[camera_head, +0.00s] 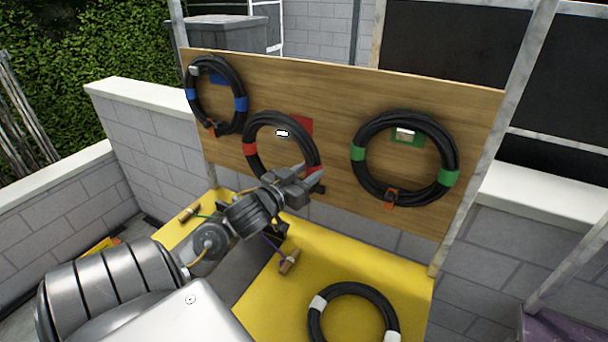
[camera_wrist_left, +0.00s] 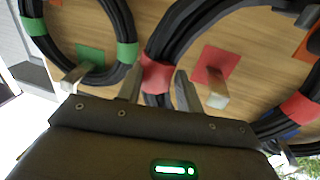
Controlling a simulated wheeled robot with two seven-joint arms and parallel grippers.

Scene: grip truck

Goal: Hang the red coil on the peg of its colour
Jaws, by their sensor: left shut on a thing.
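The red coil, a black cable ring with red bands (camera_head: 248,150), is upright in front of the wooden board. My left gripper (camera_head: 306,180) is shut on its lower right side; in the left wrist view its fingers (camera_wrist_left: 160,92) straddle a red band (camera_wrist_left: 157,74). The red peg plate (camera_head: 303,126) is partly covered by the coil. The peg's pale tip (camera_head: 283,133) shows inside the ring's opening, below its top. The left wrist view also shows the peg (camera_wrist_left: 217,95) within the ring. I cannot tell whether the coil rests on it. My right gripper is out of view.
A blue-banded coil (camera_head: 240,104) hangs at the left and a green-banded coil (camera_head: 448,177) at the right. A white-banded coil (camera_head: 355,289) lies on the yellow surface (camera_head: 340,258). Small wooden pieces (camera_head: 288,262) lie there too. A block wall (camera_head: 160,150) stands behind.

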